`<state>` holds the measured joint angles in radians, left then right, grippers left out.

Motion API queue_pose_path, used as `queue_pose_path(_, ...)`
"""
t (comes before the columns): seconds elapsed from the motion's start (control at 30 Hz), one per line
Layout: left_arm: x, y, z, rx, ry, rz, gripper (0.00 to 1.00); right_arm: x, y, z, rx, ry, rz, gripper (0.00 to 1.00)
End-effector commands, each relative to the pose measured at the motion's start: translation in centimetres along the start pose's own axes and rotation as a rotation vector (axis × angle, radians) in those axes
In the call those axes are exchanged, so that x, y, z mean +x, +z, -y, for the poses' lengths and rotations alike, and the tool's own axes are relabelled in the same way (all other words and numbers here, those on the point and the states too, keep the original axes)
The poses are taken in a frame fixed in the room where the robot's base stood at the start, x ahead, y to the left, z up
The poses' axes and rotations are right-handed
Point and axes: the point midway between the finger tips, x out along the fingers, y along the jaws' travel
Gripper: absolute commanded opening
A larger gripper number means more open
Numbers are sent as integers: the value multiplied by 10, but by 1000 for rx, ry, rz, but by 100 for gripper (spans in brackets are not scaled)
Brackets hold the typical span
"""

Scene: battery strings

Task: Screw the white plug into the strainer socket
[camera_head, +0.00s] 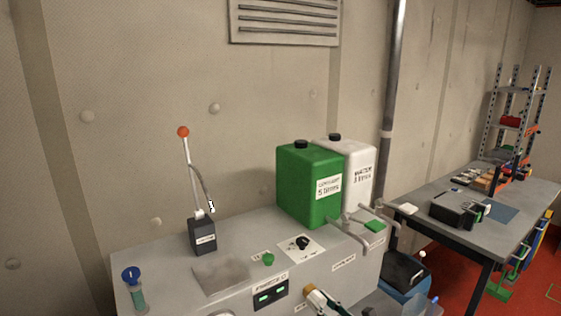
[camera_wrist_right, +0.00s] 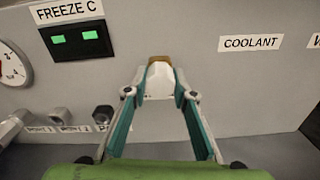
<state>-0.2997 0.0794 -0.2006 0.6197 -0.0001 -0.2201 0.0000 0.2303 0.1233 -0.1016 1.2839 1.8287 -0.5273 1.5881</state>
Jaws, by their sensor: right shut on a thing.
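The white plug (camera_wrist_right: 160,80) is between the fingertips of my right gripper (camera_wrist_right: 160,94) in the right wrist view. The gripper is shut on it. A brass-coloured ring, likely the strainer socket (camera_wrist_right: 159,59), shows just beyond the plug at the grey front panel. The plug is in line with the ring and seems to touch it; how deep it sits is hidden. In the head view my right gripper (camera_head: 322,302) is small and partly cut off at the bottom edge, in front of the panel. My left gripper is not in view.
The grey cabinet (camera_head: 225,255) carries a green tank (camera_head: 300,190), a white tank (camera_head: 358,165), a lever with an orange knob (camera_head: 183,132) and a blue-topped tube (camera_head: 134,285).

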Motion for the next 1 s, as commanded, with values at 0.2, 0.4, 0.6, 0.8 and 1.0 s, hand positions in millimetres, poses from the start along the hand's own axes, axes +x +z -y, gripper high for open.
queue_pose_path(0.2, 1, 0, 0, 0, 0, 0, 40, 0, 0, 1, 98, -1, 0, 0)
queue_pose_path(0.4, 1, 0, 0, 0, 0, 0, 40, 0, 0, 0, 100, -1, 0, 0)
queue_pose_path(0.6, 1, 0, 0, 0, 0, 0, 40, 0, 0, 0, 292, -1, 0, 0)
queue_pose_path(0.8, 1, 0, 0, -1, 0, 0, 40, 0, 0, 0, 478, 0, 0, 0)
queue_pose_path(1.0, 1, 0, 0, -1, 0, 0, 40, 0, 0, 0, 497, 0, 0, 0)
